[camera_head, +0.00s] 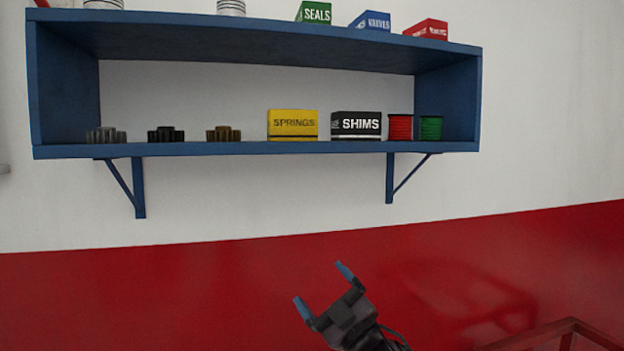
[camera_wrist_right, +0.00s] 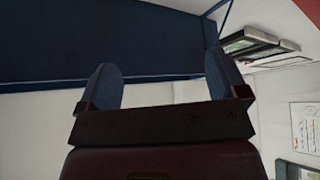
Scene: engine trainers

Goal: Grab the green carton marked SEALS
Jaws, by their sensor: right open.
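The green carton marked SEALS (camera_head: 314,13) stands on top of the blue wall shelf (camera_head: 250,32), near the upper edge of the head view, its top partly cut off. My right gripper (camera_head: 324,287) is open and empty, well below the shelf in front of the red part of the wall. In the right wrist view its two blue fingertips (camera_wrist_right: 164,85) stand apart with nothing between them, and the blue shelf shows beyond them. The carton does not show in the wrist view. My left gripper is not in view.
A blue carton (camera_head: 371,22) and a red carton (camera_head: 428,30) stand right of the green one. White striped items (camera_head: 231,8) stand to its left. The lower board holds gears (camera_head: 166,134), a yellow SPRINGS carton (camera_head: 293,124), a black SHIMS carton (camera_head: 356,125) and two spools (camera_head: 400,128).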

